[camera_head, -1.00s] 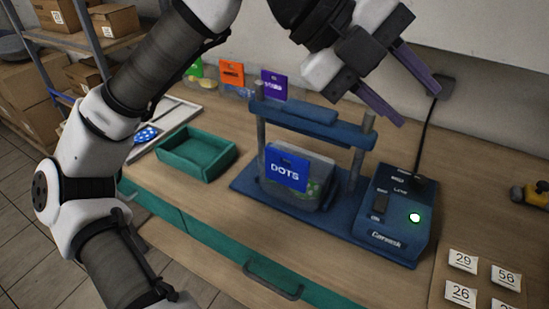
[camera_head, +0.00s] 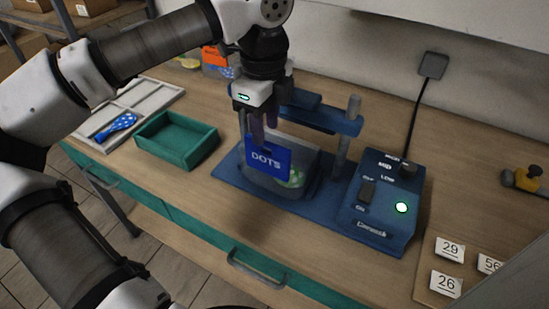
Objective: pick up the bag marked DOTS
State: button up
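The bag marked DOTS has a blue header card (camera_head: 268,160) and a clear lower part with green contents (camera_head: 293,179). It stands upright at the blue press (camera_head: 335,125), on its blue base. My gripper (camera_head: 264,138) points down at the top of the DOTS card, its purple fingers overlapping the card's upper edge in the picture. Whether the fingers touch or clasp the card cannot be told from this angle. My wrist hides the press's left post and part of its top.
A blue control box (camera_head: 380,205) with a lit green button stands right of the press. Numbered cards (camera_head: 446,284) lie front right. An orange-topped bag (camera_head: 214,57) stands behind.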

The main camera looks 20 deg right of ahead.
aim_at(269, 143)
jog(key=shift+s+d+f+p, duration=0.15)
jog(key=shift+f+p, duration=0.4)
jog(key=shift+f, duration=1.25)
jog(key=shift+s+d+f+p, duration=0.15)
jog(key=shift+f+p, duration=0.4)
jog(key=shift+f, duration=1.2)
grip_shut()
